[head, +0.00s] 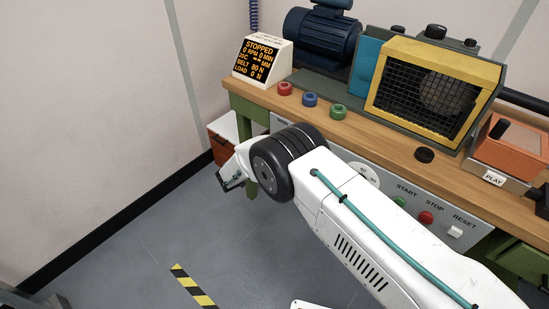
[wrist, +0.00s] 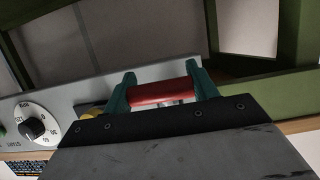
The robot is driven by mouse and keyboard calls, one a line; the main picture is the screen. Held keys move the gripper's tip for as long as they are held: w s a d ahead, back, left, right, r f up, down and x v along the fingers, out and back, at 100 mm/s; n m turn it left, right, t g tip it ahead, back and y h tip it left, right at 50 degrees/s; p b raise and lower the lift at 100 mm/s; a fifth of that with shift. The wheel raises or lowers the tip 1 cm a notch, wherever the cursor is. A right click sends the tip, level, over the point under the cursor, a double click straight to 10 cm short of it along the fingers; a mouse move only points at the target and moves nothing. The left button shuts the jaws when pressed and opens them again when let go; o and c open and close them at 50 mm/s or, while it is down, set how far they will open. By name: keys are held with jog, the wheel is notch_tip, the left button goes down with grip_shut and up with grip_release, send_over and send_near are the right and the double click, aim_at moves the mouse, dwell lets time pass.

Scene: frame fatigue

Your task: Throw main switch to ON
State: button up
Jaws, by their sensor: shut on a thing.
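The main switch shows in the wrist view as a red handle bar (wrist: 163,95) on a grey panel (wrist: 62,84). My gripper (wrist: 163,88) has its two teal fingers at the two ends of this bar and is shut on it. The head view shows my gripper (head: 232,180) from above, at the left end of the workbench. There my wrist and arm hide the switch. No ON or OFF marking is readable, so I cannot tell the switch's position.
A white dial (wrist: 40,125) sits on the panel. Start, red stop (head: 426,217) and reset (head: 455,231) buttons line the bench front. A display (head: 262,60) reads STOPPED. An orange-red box (head: 224,147) stands near the bench leg. The floor at left is clear.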

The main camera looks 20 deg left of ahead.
jog(key=shift+w+r, duration=0.3)
jog(key=shift+w, duration=0.05)
jog(key=o, duration=1.4)
jog(key=shift+d+f, duration=0.1)
jog(key=shift+s+f, duration=0.1)
jog(key=shift+s+a, duration=0.3)
jog(key=shift+s, duration=0.15)
jog(key=v, duration=0.7)
jog(key=shift+w, duration=0.15)
